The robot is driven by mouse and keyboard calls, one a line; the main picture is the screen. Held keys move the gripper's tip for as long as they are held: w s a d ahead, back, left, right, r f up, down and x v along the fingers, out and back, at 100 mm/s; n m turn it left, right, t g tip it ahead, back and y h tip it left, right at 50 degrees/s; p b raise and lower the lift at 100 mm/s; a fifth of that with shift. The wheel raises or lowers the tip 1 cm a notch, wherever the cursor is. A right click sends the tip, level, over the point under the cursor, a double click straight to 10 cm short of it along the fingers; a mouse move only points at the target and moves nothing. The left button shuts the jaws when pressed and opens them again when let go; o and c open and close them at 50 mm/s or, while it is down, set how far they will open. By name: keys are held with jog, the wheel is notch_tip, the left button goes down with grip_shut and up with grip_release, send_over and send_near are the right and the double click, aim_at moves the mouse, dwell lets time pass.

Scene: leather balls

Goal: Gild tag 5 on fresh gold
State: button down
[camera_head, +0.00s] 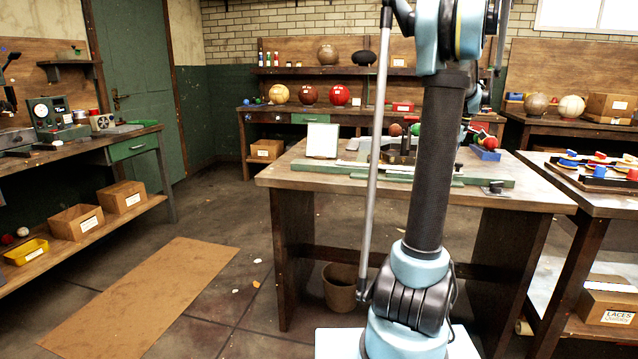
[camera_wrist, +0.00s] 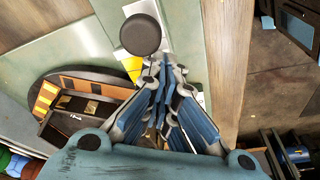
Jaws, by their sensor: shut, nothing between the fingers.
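In the wrist view my gripper (camera_wrist: 162,68) is shut and empty, pointing at a green bench surface. A dark round disc (camera_wrist: 141,34) lies just beyond the fingertips, on or over a pale sheet. A small yellow piece (camera_wrist: 132,68) is left of the tips, partly hidden by the fingers. Further left is a dark oval board (camera_wrist: 50,83) with orange-gold patches. A dark box with small gold squares (camera_wrist: 92,106) sits at it. I cannot read any number, so tag 5 cannot be picked out. In the head view my arm hides the gripper.
A right bench (camera_head: 612,202) holds coloured pieces. A bucket (camera_head: 340,287) stands below. Floor at left, with a brown mat (camera_head: 150,295), is open.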

aim_at(483, 176)
jog(key=shift+s+d+f, duration=0.1)
jog(key=shift+s+d, duration=0.5)
jog(key=shift+d, duration=1.75)
jog(key=shift+s+d+f, duration=0.1)
jog(key=shift+s+d, duration=0.5)
jog(key=shift+d, duration=1.7)
jog(key=shift+s+d+f, duration=0.1)
jog(key=shift+s+d, duration=0.5)
jog(key=shift+d, duration=1.75)
jog(key=shift+w+a+r, duration=0.1)
jog(key=shift+a+r, duration=0.1)
jog(key=shift+r, duration=0.85)
jog(key=shift+w+a+r, duration=0.1)
jog(key=shift+a+r, duration=0.05)
jog(key=shift+r, duration=0.9)
jog(key=shift+w+a+r, duration=0.1)
jog(key=shift+a+r, duration=0.1)
jog(key=shift+r, duration=0.85)
jog(key=shift+a, duration=0.1)
